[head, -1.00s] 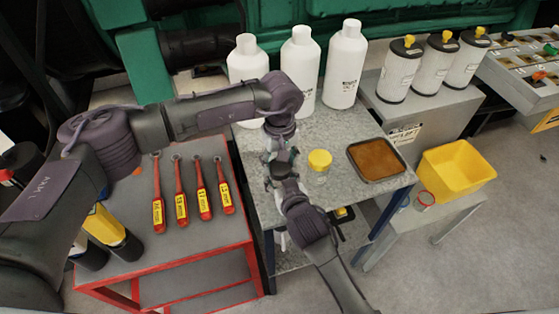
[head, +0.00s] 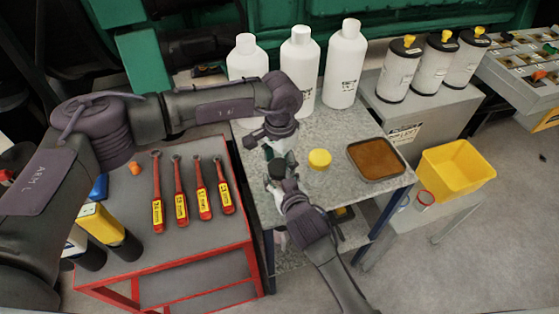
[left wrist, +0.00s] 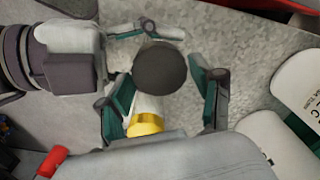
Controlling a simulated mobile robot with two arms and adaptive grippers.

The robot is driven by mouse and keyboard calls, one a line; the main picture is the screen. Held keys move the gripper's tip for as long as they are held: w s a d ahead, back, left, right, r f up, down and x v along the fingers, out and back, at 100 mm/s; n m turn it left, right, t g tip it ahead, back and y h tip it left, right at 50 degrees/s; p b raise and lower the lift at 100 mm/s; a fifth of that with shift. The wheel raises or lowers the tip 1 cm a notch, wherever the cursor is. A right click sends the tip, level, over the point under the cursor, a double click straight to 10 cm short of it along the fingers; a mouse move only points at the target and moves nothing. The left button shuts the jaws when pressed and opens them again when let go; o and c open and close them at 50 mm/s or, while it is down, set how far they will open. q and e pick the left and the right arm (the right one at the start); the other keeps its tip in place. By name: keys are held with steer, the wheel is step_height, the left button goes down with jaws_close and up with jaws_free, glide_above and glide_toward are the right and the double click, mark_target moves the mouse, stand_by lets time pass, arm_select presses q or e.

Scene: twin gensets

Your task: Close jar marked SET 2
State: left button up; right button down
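A round black lid (left wrist: 160,68) lies between the fingertips of my left gripper (left wrist: 160,75), which appear to touch its edges from above. In the head view my left gripper (head: 279,158) points down over this black lid (head: 277,169), above the grey table. My right gripper (head: 286,182) comes from the front, just below the lid; its fingers show past the lid in the wrist view. The lid hides what lies between them, so I cannot see a jar body there. A yellow-lidded jar (head: 320,159) stands right of the grippers. No SET 2 marking is legible.
White bottles (head: 300,70) stand behind on the table (head: 330,215). A brown-filled tray (head: 377,159) lies at the right. Red-handled wrenches (head: 180,200) lie on the left cart. A yellow bin (head: 455,170) and labelled canisters (head: 400,70) stand farther right.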

arm_select(q)
steer(key=shift+o, duration=1)
steer(key=shift+r, duration=2.25)
steer(key=shift+c, duration=0.4)
